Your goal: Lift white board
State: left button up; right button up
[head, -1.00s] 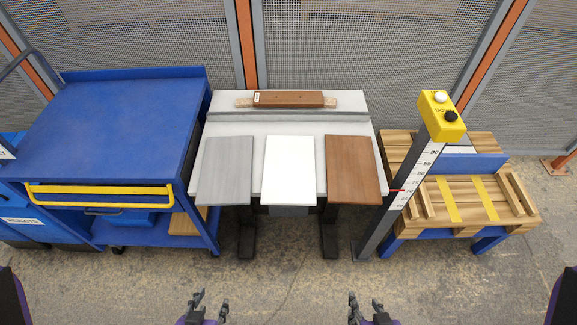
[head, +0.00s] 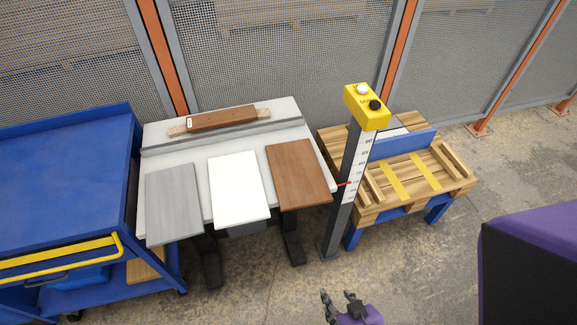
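The white board (head: 238,188) lies flat on the light grey table, between a grey board (head: 173,204) on its left and a brown board (head: 299,174) on its right. Its near end reaches past the table's front edge. My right gripper (head: 341,298) is at the bottom of the view, below and right of the boards. Its fingers are apart, with nothing between them. It is well away from the white board. My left gripper is outside the view.
The table (head: 275,137) carries a brown block (head: 222,118) at its back. A post with a yellow button box (head: 365,106) stands right of the table. A wooden pallet stand (head: 409,177) is beyond it. A blue cart (head: 67,182) stands at left. Floor in front is open.

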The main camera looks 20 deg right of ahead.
aim_at(238, 196)
jog(key=j+z, duration=0.15)
jog(key=j, duration=0.25)
jog(key=k+j+z, duration=0.1)
jog(key=j, duration=0.3)
jog(key=k+j+z, duration=0.15)
jog(key=j, duration=0.25)
jog(key=j+z, duration=0.15)
jog(key=j, duration=0.25)
jog(key=k+j+z, duration=0.1)
jog(key=j, duration=0.25)
jog(key=k, duration=0.1)
